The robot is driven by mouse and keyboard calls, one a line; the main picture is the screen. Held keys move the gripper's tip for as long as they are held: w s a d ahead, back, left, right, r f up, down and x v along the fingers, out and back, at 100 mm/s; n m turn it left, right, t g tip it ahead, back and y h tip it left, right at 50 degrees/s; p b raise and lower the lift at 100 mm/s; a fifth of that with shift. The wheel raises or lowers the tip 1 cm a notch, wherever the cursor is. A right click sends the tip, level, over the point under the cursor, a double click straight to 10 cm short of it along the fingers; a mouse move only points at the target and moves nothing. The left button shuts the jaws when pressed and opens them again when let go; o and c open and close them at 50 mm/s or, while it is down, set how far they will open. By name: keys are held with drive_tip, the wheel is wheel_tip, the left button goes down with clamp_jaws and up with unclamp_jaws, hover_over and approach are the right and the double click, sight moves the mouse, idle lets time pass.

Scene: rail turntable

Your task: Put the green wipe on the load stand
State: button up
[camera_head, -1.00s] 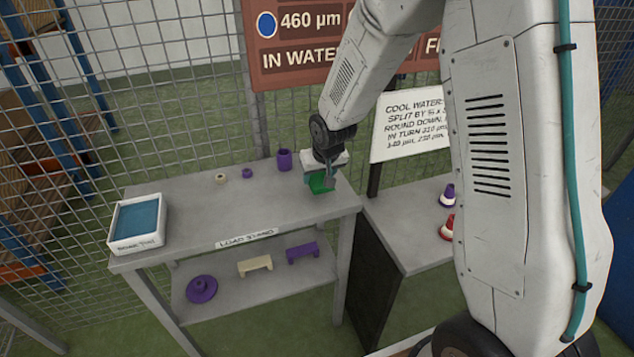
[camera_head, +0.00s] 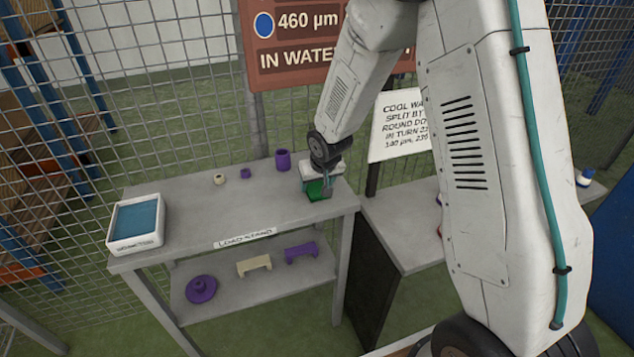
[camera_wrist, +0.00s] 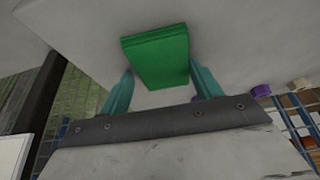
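The green wipe (camera_head: 316,191) is a flat green block at the right end of the load stand's grey top (camera_head: 200,205). My gripper (camera_head: 325,186) points down over it and partly covers it in the head view. In the wrist view the wipe (camera_wrist: 157,58) sits between the tips of my two teal fingers (camera_wrist: 161,72), which meet it closely on both sides. My gripper looks shut on the wipe. The wipe is at or just above the stand top; I cannot tell if it touches.
A white tray with a blue inside (camera_head: 117,243) stands at the stand's left end. A purple cup (camera_head: 283,160), a small purple piece (camera_head: 245,173) and a cream ring (camera_head: 219,179) are along the back. Purple and cream parts lie on the lower shelf (camera_head: 225,293). The top's middle is clear.

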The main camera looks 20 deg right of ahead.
drive_tip(key=shift+s+a+f, duration=0.15)
drive_tip(key=shift+a+f, duration=0.05)
drive_tip(key=shift+f, duration=0.05)
drive_tip(key=shift+a+r, duration=0.25)
drive_tip(key=shift+a, duration=0.05)
drive_tip(key=s+d+r+g, duration=0.1)
drive_tip(key=s+d+r, duration=0.2)
drive_tip(key=s+r, duration=1.75)
drive_tip(key=s+r+g, duration=0.1)
drive_tip(key=s+r, duration=0.2)
drive_tip(key=s, duration=0.5)
drive_tip(key=s+r+g, duration=0.1)
drive_tip(key=s+r, duration=0.2)
drive_tip(key=s, duration=0.5)
drive_tip(key=shift+s+d+r, duration=0.15)
drive_tip(key=shift+s+d, duration=0.15)
drive_tip(key=shift+s, duration=0.1)
